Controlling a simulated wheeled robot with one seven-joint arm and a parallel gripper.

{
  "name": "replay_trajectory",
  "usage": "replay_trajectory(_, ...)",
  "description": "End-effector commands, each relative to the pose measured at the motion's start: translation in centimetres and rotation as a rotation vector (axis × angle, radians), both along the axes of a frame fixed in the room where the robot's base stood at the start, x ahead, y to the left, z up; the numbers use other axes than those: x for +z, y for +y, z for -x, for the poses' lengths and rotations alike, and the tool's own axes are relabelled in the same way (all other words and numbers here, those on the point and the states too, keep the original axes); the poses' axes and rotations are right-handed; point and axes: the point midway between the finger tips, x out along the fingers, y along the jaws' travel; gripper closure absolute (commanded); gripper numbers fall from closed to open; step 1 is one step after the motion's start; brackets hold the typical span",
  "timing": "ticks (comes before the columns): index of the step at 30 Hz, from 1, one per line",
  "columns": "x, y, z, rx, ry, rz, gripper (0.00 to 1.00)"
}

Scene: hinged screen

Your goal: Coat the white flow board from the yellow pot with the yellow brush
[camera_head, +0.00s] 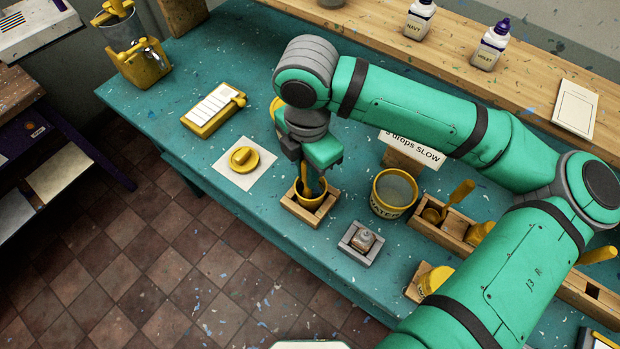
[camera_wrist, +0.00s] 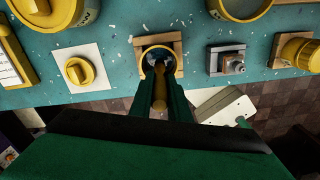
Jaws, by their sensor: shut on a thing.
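My gripper (camera_head: 318,163) points down over the yellow-rimmed pot (camera_head: 303,199), which stands in a wooden holder near the table's front edge. In the wrist view my gripper (camera_wrist: 160,88) is shut on the yellow brush (camera_wrist: 159,100). The brush's lower end is inside the pot (camera_wrist: 143,57), over dark blue contents; its bristles are hidden. A yellow-framed board with a white lined face (camera_head: 213,108), seemingly the flow board, lies left of the pot. Part of it shows at the left edge of the wrist view (camera_wrist: 10,70).
A yellow lid (camera_head: 243,159) lies on a white sheet between board and pot. Right of the pot are a yellow water tub (camera_head: 393,191), a small grey tray (camera_head: 360,243) and a wooden rack (camera_head: 440,233). A sign (camera_head: 412,150) stands behind. Bottles (camera_head: 490,45) stand on the back shelf.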

Motion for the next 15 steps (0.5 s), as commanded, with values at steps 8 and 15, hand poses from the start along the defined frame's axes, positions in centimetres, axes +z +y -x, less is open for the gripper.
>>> replay_trajectory(8,2.5,0.0,-0.1,0.0,-0.003,0.0,1.0)
replay_trajectory(15,4.5,0.0,0.0,0.001,-0.002,0.0,1.0)
